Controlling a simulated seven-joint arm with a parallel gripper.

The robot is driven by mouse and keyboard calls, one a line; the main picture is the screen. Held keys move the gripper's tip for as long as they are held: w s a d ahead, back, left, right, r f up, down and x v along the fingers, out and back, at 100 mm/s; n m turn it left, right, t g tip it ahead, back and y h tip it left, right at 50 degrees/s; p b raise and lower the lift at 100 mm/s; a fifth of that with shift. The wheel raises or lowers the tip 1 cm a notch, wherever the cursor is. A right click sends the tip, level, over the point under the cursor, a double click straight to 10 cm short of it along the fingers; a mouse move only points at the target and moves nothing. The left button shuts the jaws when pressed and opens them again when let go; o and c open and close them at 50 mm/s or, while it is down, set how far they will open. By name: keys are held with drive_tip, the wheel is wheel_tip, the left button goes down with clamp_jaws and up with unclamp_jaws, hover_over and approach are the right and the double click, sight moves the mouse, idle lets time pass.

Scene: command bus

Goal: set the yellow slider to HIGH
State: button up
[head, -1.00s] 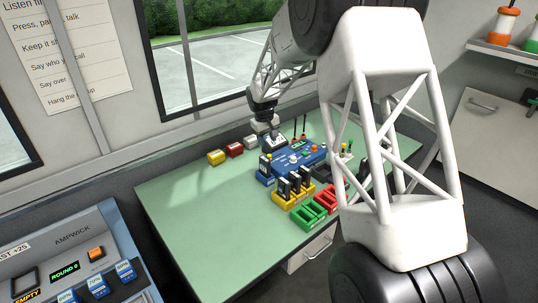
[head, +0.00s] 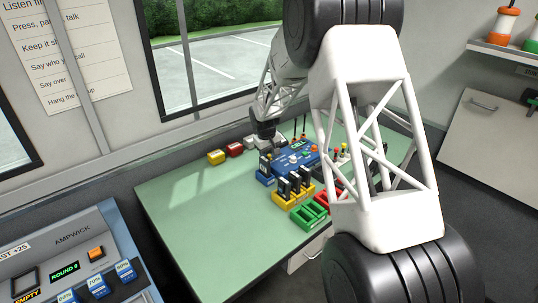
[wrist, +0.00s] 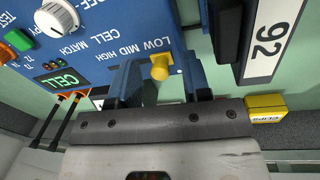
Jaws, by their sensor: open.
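The yellow slider (wrist: 160,68) shows in the wrist view on a blue panel (wrist: 110,22), beside the word LOW in the row LOW, MID, HIGH. My gripper (wrist: 161,90) is open, with one finger on each side of the slider's knob. I cannot tell whether either finger touches it. In the head view the blue panel (head: 298,160) stands on the green table, and my gripper (head: 270,144) is low over its far left end. The slider is hidden there.
Yellow (head: 216,157) and red (head: 235,149) boxes sit along the table's back. A yellow rack (head: 292,196) and green tray (head: 309,215) stand in front. The table's left side is clear.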

sight(282, 154)
clamp_jaws()
drive_tip(key=shift+w+d, duration=2.25)
drive_tip(key=shift+d, duration=0.05)
unclamp_jaws()
wheel_tip(282, 154, up, 8)
drive_tip(key=shift+s+a, duration=0.25)
drive_tip(key=shift+a, duration=0.1)
drive_tip(key=shift+f, duration=0.1)
